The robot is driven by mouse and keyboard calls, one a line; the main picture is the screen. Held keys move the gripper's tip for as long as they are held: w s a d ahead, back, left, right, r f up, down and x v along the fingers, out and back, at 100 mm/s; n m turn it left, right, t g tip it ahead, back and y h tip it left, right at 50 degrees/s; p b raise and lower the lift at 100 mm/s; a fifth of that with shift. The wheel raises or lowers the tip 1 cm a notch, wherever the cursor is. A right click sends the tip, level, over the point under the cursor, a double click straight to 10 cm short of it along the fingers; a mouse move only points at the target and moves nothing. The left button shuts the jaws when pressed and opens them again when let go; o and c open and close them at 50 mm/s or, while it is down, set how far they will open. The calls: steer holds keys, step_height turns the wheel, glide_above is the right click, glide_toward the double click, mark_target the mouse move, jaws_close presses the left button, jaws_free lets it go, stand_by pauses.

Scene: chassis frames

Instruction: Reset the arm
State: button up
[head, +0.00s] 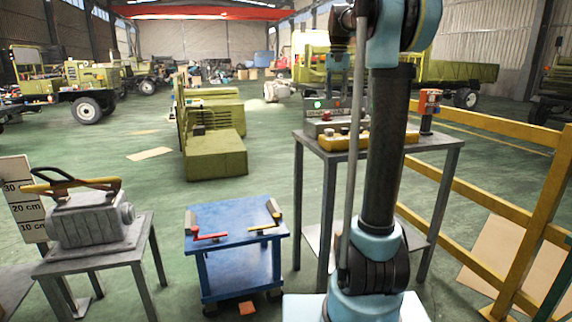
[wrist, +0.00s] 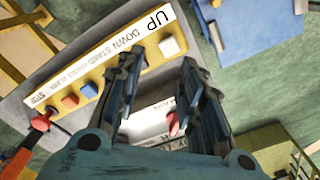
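My arm (head: 385,150) rises in front of the right half of the head view and folds over at the top. My gripper (head: 338,85) points down above the grey table with the control boxes. In the wrist view the two fingers of my gripper (wrist: 160,68) are apart, with nothing between their tips. Below them are a yellow control box (wrist: 110,72) labelled UP and DOWN, with several coloured buttons, and a grey box (wrist: 150,123) with a white label and a small red part. Whether the fingers touch anything is hard to tell, but they look clear.
A grey table (head: 318,150) bears the control boxes and an orange-black device (head: 429,105). A blue cart (head: 238,218) with red and yellow handles stands left of my arm. A grey casting (head: 90,218) sits on another table. A yellow railing (head: 535,215) bounds the right.

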steer(key=s+f+n+t, duration=0.1)
steer(key=s+f, duration=0.6)
steer(key=s, duration=0.4)
steer(key=s+f+n, duration=0.2)
steer(key=s+f, duration=0.6)
steer(key=s, duration=0.3)
steer(key=s+f+n+t, duration=0.1)
steer(key=s+f+n, duration=0.1)
steer(key=s+f, duration=1.5)
step_height(320, 180, down, 4)
steer(key=shift+f, duration=0.1)
steer(key=shift+s, duration=0.1)
steer(key=shift+w+f, duration=0.15)
steer(key=shift+w, duration=0.3)
